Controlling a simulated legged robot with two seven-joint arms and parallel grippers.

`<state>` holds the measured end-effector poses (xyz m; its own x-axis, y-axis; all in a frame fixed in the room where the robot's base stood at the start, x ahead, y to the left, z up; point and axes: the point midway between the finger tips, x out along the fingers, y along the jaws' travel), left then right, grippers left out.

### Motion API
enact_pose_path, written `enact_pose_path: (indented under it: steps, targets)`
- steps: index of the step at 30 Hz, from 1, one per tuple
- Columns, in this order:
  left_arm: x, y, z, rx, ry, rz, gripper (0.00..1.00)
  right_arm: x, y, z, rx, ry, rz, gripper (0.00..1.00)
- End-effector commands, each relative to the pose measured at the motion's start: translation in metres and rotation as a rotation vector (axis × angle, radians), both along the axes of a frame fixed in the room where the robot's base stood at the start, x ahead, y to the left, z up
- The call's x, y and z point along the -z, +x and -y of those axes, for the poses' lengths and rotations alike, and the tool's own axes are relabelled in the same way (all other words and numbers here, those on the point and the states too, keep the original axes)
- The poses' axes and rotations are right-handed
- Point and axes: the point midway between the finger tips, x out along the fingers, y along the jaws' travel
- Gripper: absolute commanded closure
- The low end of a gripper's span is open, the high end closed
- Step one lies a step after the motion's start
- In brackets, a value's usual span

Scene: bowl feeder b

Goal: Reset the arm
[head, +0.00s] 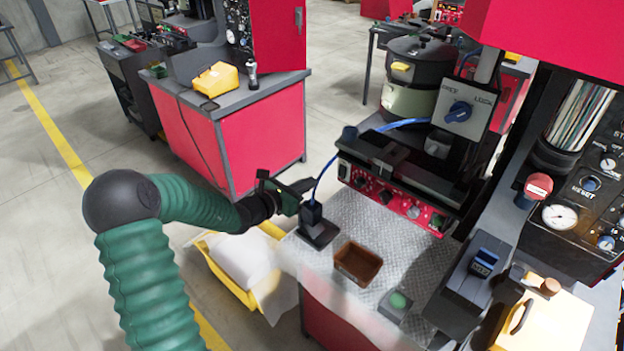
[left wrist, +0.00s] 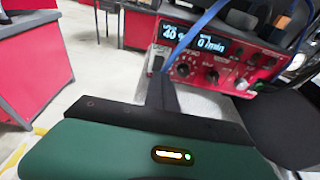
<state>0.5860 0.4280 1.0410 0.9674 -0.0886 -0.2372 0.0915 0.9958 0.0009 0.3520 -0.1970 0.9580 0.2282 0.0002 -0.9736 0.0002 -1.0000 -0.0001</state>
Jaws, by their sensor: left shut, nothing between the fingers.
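My left arm is green and comes in from the left in the head view, bent at a dark elbow. Its left gripper (head: 306,187) is beside the left end of the bowl feeder's red control panel (head: 388,197), above the dark block with the blue hose. The gripper is shut and holds nothing. In the left wrist view a dark finger (left wrist: 163,94) points toward the control panel (left wrist: 215,58), with its lit display and knobs. I cannot tell from the views whether the finger touches anything. My right gripper is not in view.
A brown tray (head: 358,263) and a green button box (head: 397,302) sit on the metal tabletop (head: 340,215). The blue hose (head: 325,177) rises close to the gripper. A yellow bin (head: 235,285) stands below the arm. Open floor lies left.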

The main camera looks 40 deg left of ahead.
Motion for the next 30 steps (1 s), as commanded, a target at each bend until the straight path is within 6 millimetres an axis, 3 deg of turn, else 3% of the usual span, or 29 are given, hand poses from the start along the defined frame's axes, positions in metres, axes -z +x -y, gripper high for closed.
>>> enact_pose_path:
  steps: [5, 8, 11, 13, 15, 18, 21, 24, 27, 30]
  targets:
    - [0.001, -0.001, -0.001, 0.005, 0.001, -0.002, 1.00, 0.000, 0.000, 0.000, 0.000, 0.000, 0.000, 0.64]
    - [0.006, -0.001, 0.025, 0.084, 0.055, -0.029, 1.00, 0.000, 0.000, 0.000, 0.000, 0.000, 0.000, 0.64]
    - [0.022, -0.010, 0.087, 0.297, 0.210, -0.098, 1.00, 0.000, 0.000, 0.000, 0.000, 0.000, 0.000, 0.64]
    - [0.040, -0.032, 0.143, 0.521, 0.381, -0.161, 1.00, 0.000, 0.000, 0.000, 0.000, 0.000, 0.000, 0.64]
    - [0.060, -0.067, 0.195, 0.785, 0.599, -0.217, 1.00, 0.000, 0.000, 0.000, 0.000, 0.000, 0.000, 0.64]
    - [0.085, -0.131, 0.238, 1.183, 0.962, -0.258, 1.00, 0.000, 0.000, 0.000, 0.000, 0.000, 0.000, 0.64]
    - [0.096, -0.185, 0.248, 1.549, 1.337, -0.232, 1.00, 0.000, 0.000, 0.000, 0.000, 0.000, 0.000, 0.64]
    - [0.096, -0.217, 0.240, 1.850, 1.691, -0.140, 1.00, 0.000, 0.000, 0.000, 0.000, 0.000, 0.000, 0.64]
    - [0.089, -0.230, 0.234, 2.051, 1.962, -0.019, 1.00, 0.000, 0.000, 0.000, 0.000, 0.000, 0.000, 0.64]
    - [0.084, -0.233, 0.230, 2.151, 2.118, 0.070, 1.00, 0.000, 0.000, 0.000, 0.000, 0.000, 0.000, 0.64]
